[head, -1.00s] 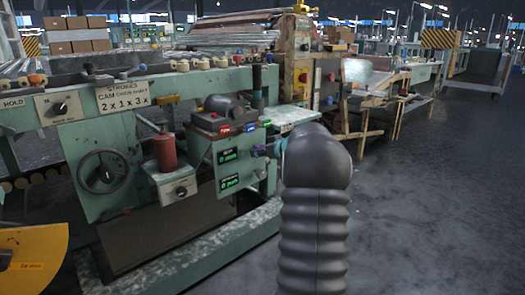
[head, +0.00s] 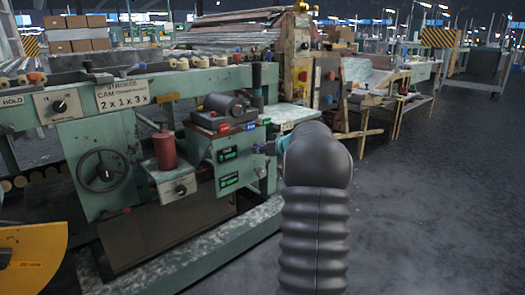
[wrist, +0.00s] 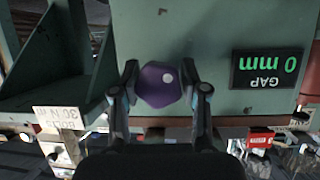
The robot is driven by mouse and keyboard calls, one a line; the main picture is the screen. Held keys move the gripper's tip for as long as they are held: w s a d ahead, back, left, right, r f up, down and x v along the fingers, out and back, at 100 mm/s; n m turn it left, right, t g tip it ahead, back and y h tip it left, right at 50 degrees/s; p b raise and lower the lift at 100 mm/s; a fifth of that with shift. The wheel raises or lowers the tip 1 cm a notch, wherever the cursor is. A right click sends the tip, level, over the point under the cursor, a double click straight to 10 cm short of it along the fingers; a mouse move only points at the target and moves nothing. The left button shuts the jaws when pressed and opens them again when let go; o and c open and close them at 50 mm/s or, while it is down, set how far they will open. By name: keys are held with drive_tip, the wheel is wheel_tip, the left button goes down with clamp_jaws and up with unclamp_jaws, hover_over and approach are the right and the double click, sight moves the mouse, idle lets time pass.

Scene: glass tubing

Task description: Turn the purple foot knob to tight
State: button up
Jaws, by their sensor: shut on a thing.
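In the head view my gripper (head: 268,148) is at the right side of the green control box, partly hidden by my dark arm. The knob cannot be made out there.
A gap display (wrist: 267,68) reading 0 mm appears upside down beside the knob. A green bracket (wrist: 55,55) stands out at the left of the wrist view. In the head view, a red cylinder (head: 165,149) and a handwheel (head: 103,170) are left. Floor (head: 430,190) at right is clear.

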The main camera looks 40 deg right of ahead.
drive_tip(key=m+y+b, duration=0.1)
drive_tip(key=m+y, duration=0.2)
drive_tip(key=m, duration=0.1)
drive_tip(key=m+y, duration=0.1)
drive_tip(key=m, duration=0.1)
drive_tip(key=shift+m+y, duration=0.3)
drive_tip(key=m+y+p, duration=0.1)
drive_tip(key=m, duration=0.1)
drive_tip(key=shift+r+m+t+y, duration=0.1)
drive_tip(key=shift+m+t+y, duration=0.2)
drive_tip(key=m+t+y+p, duration=0.1)
drive_tip(key=m, duration=0.2)
drive_tip(key=m+t+y, duration=0.1)
drive_tip(key=m, duration=0.2)
drive_tip(key=shift+p, duration=0.35)
drive_tip(key=m+t+p, duration=0.1)
drive_tip(key=m+t, duration=0.1)
drive_tip(key=m, duration=0.4)
drive_tip(key=shift+m+t, duration=0.4)
drive_tip(key=o, duration=1.2)
drive_tip(key=shift+c, duration=0.2)
